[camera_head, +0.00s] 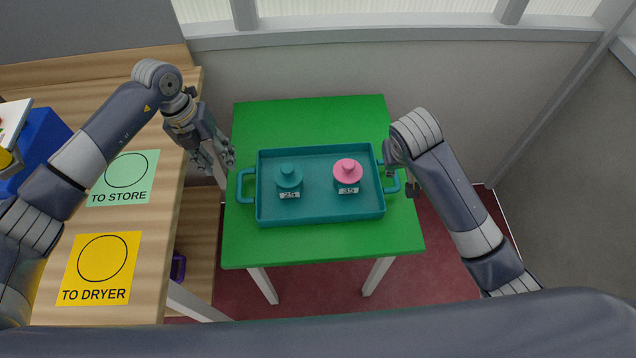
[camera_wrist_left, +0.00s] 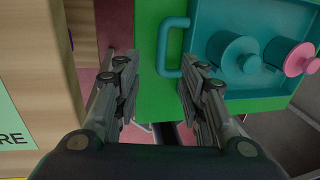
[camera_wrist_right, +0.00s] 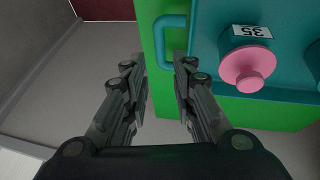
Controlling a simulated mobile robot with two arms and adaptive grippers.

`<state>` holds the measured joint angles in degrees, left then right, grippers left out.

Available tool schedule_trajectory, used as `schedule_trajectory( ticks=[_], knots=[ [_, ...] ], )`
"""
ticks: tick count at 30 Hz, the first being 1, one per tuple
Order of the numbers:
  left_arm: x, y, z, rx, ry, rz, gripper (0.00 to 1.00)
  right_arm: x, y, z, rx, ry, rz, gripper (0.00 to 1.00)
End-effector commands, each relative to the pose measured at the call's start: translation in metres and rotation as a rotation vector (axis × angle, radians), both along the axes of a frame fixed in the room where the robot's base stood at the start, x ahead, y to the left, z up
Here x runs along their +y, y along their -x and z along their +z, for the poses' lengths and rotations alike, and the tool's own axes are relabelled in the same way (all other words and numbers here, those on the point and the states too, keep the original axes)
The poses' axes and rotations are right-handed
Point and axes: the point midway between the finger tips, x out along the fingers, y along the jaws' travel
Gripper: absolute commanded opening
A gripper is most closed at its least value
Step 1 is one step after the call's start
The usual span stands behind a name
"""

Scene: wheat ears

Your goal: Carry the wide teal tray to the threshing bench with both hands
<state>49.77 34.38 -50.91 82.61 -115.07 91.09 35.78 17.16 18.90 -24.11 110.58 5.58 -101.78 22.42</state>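The wide teal tray (camera_head: 320,215) lies flat on a green table, with a handle at each end. It carries a teal knobbed weight (camera_head: 289,178) and a pink-topped one (camera_head: 348,172), both labelled. My left gripper (camera_head: 226,163) is open and empty, above and to the left of the left handle (camera_head: 243,187). In the left wrist view that handle (camera_wrist_left: 162,47) is ahead of the fingers, not between them. My right gripper (camera_wrist_right: 158,75) is open in the right wrist view. The right handle (camera_wrist_right: 160,42) is just ahead of its fingertips, towards the right finger; contact cannot be told.
The green table (camera_head: 315,112) has free room behind and in front of the tray. A wooden bench (camera_head: 150,220) on the left bears a green TO STORE card (camera_head: 124,190) and a yellow TO DRYER card (camera_head: 100,280). A blue box (camera_head: 38,140) stands at far left.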

Motion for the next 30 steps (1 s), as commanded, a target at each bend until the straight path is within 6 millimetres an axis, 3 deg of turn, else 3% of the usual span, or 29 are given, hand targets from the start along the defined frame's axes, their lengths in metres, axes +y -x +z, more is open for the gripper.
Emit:
schedule_trajectory(
  ticks=[11, 24, 30],
  knots=[
    [-0.005, 0.001, -0.011, 0.002, 0.007, -0.001, 0.38, -0.002, -0.004, -0.011, 0.002, 0.001, 0.000, 0.25],
    [-0.019, 0.001, -0.085, 0.001, 0.007, -0.001, 0.38, -0.016, -0.032, -0.078, 0.003, 0.001, -0.001, 0.25],
    [-0.022, 0.001, -0.102, -0.001, 0.006, -0.002, 0.38, -0.018, -0.040, -0.094, 0.001, -0.001, 0.001, 0.25]
  ],
)
